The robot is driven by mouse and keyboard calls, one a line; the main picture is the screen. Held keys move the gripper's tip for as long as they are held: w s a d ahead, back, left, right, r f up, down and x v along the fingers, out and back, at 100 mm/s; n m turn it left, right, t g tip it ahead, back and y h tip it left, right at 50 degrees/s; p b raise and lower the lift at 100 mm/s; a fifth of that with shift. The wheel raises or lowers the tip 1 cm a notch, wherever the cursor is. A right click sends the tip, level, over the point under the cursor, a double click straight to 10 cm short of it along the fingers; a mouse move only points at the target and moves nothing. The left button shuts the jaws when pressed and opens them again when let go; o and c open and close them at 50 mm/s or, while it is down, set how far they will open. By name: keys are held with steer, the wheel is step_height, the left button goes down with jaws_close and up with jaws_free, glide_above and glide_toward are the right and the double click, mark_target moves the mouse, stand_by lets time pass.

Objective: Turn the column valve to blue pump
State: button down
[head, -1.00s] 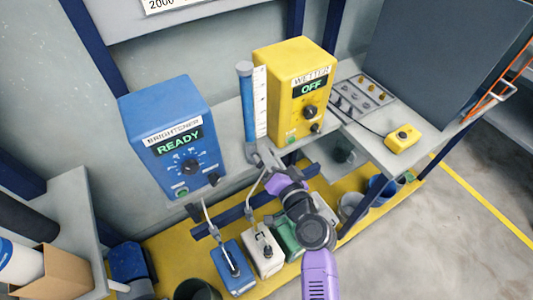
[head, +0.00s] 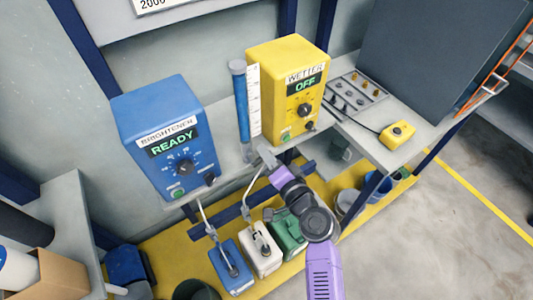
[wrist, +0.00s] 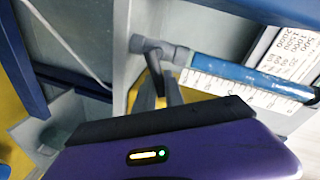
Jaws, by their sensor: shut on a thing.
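The blue pump (head: 165,110) reads BRIGHTENER and READY. The yellow pump (head: 285,70) reads WETTER and OFF. Between them stands the clear column with blue liquid (head: 241,105) and a white scale; it also shows in the wrist view (wrist: 235,76). The grey column valve (wrist: 160,50) sits at the column's lower end. My gripper (wrist: 160,80) is shut on the valve's handle, its narrow fingers reaching up to the valve body. In the head view my gripper (head: 265,154) is just right of the column's foot; the fingers partly hide the handle, so its exact direction is unclear.
Blue (head: 231,268), white (head: 261,250) and green (head: 288,234) canisters stand on the yellow floor tray below, with tubes rising from the blue and white ones. A small yellow box (head: 397,134) and switch panel (head: 355,93) lie on the bench at right.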

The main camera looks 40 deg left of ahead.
steer(key=shift+f, duration=0.1)
steer(key=c, duration=1.4)
jaws_free()
steer(key=shift+c, duration=0.2)
steer(key=v, duration=0.8)
steer(key=shift+w, duration=0.1)
